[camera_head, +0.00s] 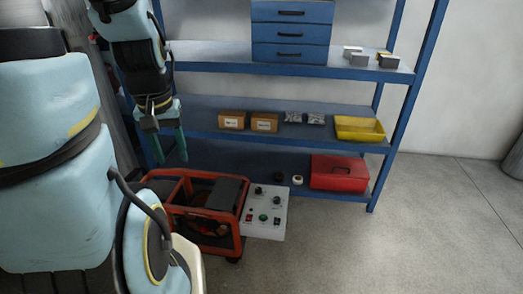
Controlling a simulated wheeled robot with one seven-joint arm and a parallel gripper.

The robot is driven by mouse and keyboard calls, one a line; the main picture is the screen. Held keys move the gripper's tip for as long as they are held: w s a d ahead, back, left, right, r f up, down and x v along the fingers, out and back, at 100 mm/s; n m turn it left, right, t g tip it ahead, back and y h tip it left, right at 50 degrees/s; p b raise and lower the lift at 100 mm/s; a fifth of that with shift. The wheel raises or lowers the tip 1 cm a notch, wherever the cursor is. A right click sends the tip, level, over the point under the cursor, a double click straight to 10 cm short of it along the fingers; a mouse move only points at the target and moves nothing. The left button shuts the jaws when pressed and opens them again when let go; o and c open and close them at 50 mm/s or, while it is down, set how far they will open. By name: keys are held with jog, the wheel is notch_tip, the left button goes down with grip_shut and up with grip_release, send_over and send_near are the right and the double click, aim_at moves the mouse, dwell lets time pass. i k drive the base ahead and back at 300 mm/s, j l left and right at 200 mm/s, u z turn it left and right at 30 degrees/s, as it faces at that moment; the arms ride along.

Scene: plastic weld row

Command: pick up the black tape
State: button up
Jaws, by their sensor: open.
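A small dark roll that looks like the black tape (279,178) sits on the bottom shelf of the blue rack, just left of a white roll (297,180). It is small in the head view, so its detail is hard to make out. My gripper (171,160) hangs at the left with its two green fingers pointing down and apart. It is open and empty, in front of the left end of the rack and well to the left of the tape.
An orange-framed machine (205,205) and a white control panel (265,212) stand in front of the bottom shelf. A red toolbox (338,174) is right of the rolls. The shelf above (205,115) holds boxes, bags and a yellow bin (358,129). Floor at right is clear.

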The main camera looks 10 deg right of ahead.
aim_at(277, 175)
jog(key=l+u, duration=0.15)
jog(key=l, duration=0.3)
jog(key=k+l+u, duration=0.2)
jog(key=l, duration=0.25)
jog(key=l+u, duration=0.15)
jog(key=l, duration=0.25)
jog(key=k+l+u, duration=0.15)
jog(key=l, duration=0.25)
jog(key=k+l+u, duration=0.15)
jog(key=l, duration=0.25)
jog(key=k+l+u, duration=0.35)
jog(key=l, duration=0.25)
jog(key=l+u, duration=0.15)
jog(key=l, duration=0.25)
jog(key=k+l+u, duration=0.15)
jog(key=l, duration=0.25)
jog(key=k+l+u, duration=0.2)
jog(key=l, duration=0.15)
jog(key=l+u, duration=0.1)
jog(key=l, duration=0.6)
jog(key=l+u, duration=0.1)
jog(key=l, duration=0.55)
jog(key=k, duration=0.05)
